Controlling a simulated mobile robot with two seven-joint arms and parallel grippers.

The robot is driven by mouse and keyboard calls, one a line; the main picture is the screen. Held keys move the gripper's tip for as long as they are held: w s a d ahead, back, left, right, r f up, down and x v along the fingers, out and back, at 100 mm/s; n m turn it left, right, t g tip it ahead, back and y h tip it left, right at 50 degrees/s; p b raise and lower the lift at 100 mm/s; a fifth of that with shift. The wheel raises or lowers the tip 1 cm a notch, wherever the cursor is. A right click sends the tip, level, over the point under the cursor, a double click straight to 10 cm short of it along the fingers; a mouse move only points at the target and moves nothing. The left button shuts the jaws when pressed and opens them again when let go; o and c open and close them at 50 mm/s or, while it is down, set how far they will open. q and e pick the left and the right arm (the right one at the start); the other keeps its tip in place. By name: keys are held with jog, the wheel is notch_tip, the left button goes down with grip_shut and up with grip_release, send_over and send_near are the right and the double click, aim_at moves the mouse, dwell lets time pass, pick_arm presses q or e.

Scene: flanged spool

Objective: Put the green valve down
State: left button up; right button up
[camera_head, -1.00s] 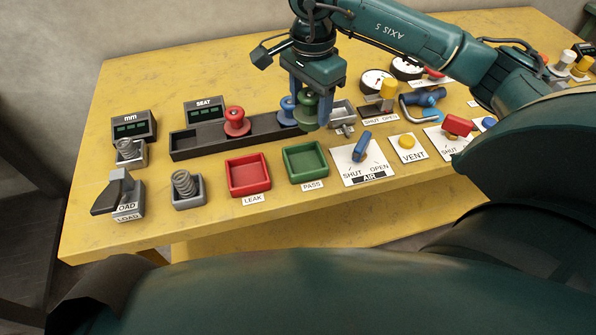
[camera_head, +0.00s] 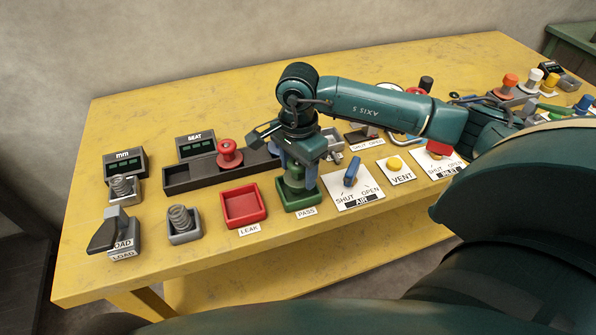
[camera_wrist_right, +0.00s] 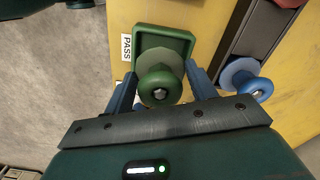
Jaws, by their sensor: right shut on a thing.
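The green valve (camera_wrist_right: 160,86), a flanged spool shape, is between the blue fingers of my right gripper (camera_wrist_right: 161,92). In the head view the green valve (camera_head: 295,178) is partly covered by the right gripper (camera_head: 298,172), which is shut on it. It is upright over the green PASS tray (camera_head: 303,204); whether its base touches the tray floor I cannot tell. The tray also shows in the right wrist view (camera_wrist_right: 185,40). My left gripper is not in view.
A red LEAK tray (camera_head: 243,206) lies just left of the PASS tray. A black rack (camera_head: 190,177) behind holds a red valve (camera_head: 229,154); a blue valve (camera_wrist_right: 252,84) shows in the wrist view. The AIR switch panel (camera_head: 352,188) is close on the right.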

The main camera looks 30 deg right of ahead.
jog(key=shift+f, duration=0.8)
jog(key=shift+f+b, duration=0.4)
jog(key=shift+b, duration=0.05)
jog(key=o, duration=1.3)
jog(key=shift+r, duration=0.1)
jog(key=shift+c, duration=0.2)
jog(key=shift+r+p, duration=0.55)
jog(key=shift+p, duration=0.15)
notch_tip(320, 180, up, 12)
jog(key=shift+f+b, duration=0.2)
jog(key=shift+b, duration=0.45)
jog(key=shift+s+f, duration=0.1)
